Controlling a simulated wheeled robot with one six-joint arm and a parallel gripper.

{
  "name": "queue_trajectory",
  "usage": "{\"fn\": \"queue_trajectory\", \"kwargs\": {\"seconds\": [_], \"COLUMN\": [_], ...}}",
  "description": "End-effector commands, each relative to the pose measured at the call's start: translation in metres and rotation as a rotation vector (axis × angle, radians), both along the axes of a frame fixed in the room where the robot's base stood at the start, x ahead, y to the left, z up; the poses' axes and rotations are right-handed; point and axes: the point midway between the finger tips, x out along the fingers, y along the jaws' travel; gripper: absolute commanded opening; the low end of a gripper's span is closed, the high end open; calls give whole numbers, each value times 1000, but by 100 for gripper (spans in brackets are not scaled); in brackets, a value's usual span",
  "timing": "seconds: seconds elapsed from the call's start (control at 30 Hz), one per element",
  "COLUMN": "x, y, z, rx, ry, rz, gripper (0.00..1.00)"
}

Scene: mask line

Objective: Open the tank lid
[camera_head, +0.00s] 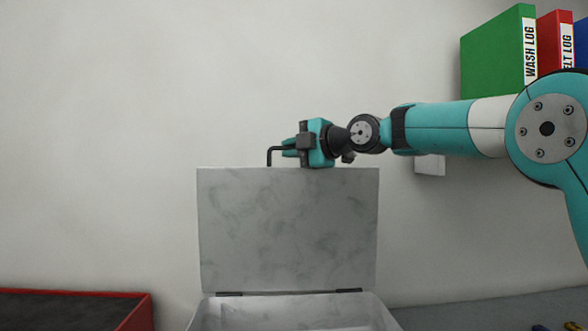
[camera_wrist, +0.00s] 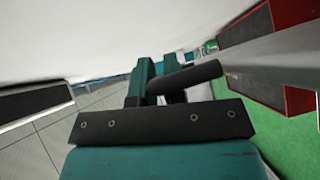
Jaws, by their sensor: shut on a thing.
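The white-grey tank (camera_head: 300,312) is at the bottom middle of the head view, cut off by the frame edge. Its marbled lid (camera_head: 288,230) stands upright on two dark hinges at the tank's back rim, leaving the tank's top uncovered. A black bar handle (camera_head: 270,156) is at the lid's upper edge. My gripper (camera_head: 290,148) is at that edge, shut on the handle. In the wrist view, my teal fingers (camera_wrist: 152,85) close around the dark handle bar (camera_wrist: 188,77). The fingertips partly hide the handle.
A red-rimmed dark tray (camera_head: 75,295) is at the lower left. Green, red and blue binders (camera_head: 497,52) stand at the upper right, above my arm. A small white box (camera_head: 430,165) is on the wall behind the arm. The wall left of the lid is clear.

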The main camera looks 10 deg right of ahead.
Motion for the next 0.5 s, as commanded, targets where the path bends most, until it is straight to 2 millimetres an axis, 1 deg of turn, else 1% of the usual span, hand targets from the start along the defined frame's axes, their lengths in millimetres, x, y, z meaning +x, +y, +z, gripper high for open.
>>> {"fn": "queue_trajectory", "kwargs": {"seconds": [0.03, 0.4, 0.43, 0.47, 0.5], "x": [-2, -4, -4, -4, -4], "y": [0, 0, 0, 0, 0], "z": [-4, 0, 0, 0, 0], "rx": [-3, -3, -3, -3, -3], "ry": [-4, -7, -7, -7, -7], "rz": [1, 1, 1, 1, 1], "gripper": [0, 0, 18, 25, 35]}}
